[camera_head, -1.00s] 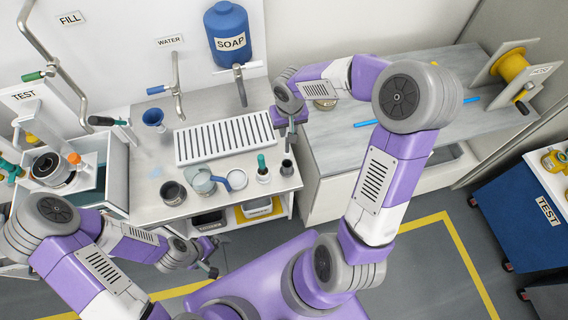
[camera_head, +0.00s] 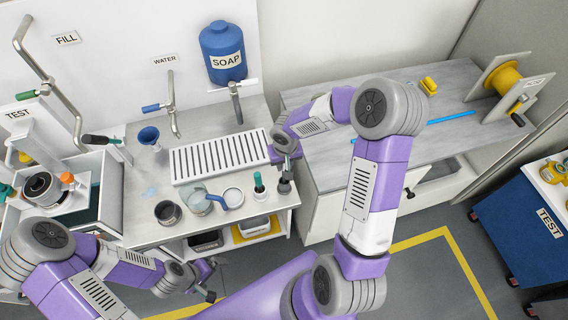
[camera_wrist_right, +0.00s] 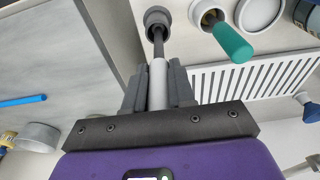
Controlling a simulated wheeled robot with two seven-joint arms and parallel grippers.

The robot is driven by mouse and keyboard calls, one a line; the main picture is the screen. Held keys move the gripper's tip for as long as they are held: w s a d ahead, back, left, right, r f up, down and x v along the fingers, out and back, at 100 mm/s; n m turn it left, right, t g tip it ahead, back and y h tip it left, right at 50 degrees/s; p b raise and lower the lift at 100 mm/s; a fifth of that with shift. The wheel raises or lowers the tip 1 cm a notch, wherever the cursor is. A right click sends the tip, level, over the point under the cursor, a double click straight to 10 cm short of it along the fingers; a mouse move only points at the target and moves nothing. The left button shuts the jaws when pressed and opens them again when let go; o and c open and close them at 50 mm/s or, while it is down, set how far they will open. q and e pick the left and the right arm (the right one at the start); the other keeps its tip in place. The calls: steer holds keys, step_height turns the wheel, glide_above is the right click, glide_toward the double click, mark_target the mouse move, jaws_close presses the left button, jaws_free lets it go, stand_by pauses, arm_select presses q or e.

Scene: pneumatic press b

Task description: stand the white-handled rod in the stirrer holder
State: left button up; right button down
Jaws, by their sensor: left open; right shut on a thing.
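My right gripper (camera_wrist_right: 158,82) is shut on the white-handled rod (camera_wrist_right: 158,88), its fingers on both sides of the white handle. The rod's dark shaft runs to the mouth of the dark grey stirrer holder (camera_wrist_right: 157,17); its end appears to be in the opening, but how deep I cannot tell. In the head view the right gripper (camera_head: 285,163) is directly above the holder (camera_head: 284,187), at the bench's front right corner, and mostly hides the rod. My left gripper (camera_head: 210,284) is open and empty, low in front of the bench.
A white jar with a green-handled tool (camera_head: 258,184) stands just left of the holder. A glass beaker (camera_head: 196,200), a dark cup (camera_head: 168,212) and a white dish (camera_head: 233,197) are further left. The drain rack (camera_head: 220,157) lies behind. A blue rod (camera_head: 450,118) lies on the right-hand bench.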

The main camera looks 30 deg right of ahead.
steer(key=shift+r, duration=0.1)
steer(key=shift+f+b, duration=0.25)
steer(key=shift+b, duration=0.05)
steer(key=c, duration=1)
jaws_free()
steer(key=shift+o, duration=0.2)
steer(key=shift+r, duration=0.1)
steer(key=shift+p, duration=0.4)
steer(key=r, duration=0.5)
steer(key=r+p, duration=0.1)
steer(key=r, duration=0.1)
steer(key=shift+s+r, duration=0.25)
steer(key=shift+s, duration=0.1)
steer(key=shift+r, duration=0.1)
